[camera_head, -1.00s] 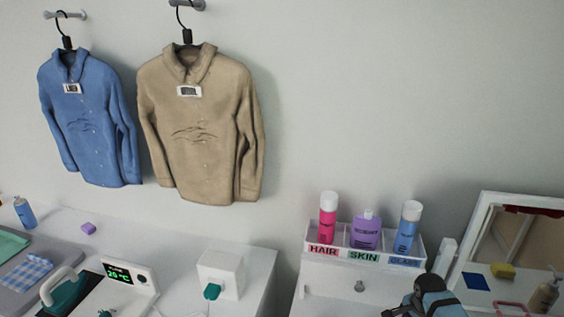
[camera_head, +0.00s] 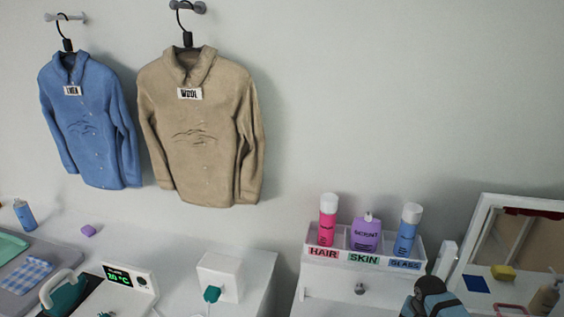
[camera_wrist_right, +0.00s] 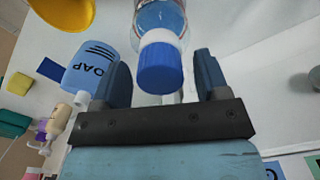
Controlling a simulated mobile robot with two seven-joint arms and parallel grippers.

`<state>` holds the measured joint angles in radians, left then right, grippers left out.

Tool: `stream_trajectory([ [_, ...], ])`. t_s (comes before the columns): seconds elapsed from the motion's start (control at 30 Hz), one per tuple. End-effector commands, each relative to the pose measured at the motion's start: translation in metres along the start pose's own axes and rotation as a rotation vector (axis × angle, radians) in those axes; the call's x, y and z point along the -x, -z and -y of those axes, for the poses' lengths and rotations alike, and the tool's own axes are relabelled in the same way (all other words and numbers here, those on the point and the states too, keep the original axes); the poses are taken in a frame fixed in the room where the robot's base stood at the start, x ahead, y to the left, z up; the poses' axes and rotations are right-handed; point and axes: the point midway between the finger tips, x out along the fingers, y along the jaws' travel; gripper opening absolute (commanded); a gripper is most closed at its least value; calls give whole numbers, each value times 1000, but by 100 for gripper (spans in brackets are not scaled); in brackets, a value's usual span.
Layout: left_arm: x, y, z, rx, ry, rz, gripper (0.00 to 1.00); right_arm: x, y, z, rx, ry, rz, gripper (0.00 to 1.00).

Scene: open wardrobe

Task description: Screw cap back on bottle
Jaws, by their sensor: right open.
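In the right wrist view, a clear bottle (camera_wrist_right: 160,16) with blue liquid comes in from the top edge. A blue cap (camera_wrist_right: 162,70) sits at its white neck; I cannot tell whether it is screwed tight. My right gripper (camera_wrist_right: 162,72) is open, with one dark finger on each side of the cap and visible gaps to both. In the head view, only part of my right gripper and wrist (camera_head: 434,299) shows at the bottom edge, and the bottle is out of view. My left gripper is in neither current view.
A blue soap pack (camera_wrist_right: 90,65) lies close beside the left finger, and a yellow object (camera_wrist_right: 62,10) is at upper left. In the head view, a white caddy (camera_head: 312,267) holds several bottles left of my right arm. A framed mirror (camera_head: 475,235) stands to the right.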

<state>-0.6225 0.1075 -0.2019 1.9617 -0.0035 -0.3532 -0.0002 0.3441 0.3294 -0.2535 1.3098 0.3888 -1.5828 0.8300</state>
Motion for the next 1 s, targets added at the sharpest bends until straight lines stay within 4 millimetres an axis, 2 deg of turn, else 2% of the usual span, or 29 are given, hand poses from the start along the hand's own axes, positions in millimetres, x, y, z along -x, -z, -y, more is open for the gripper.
stream_trajectory([
  [0.3,0,0,0,0,0,0,84,0,1,-1,563,-2,-1,68],
  [0.5,0,0,0,0,0,0,84,0,1,-1,877,-2,-2,68],
  [0.63,0,0,0,0,0,0,84,0,0,0,963,0,0,68],
  [1.0,0,0,0,0,0,-1,84,0,0,0,967,1,0,68],
])
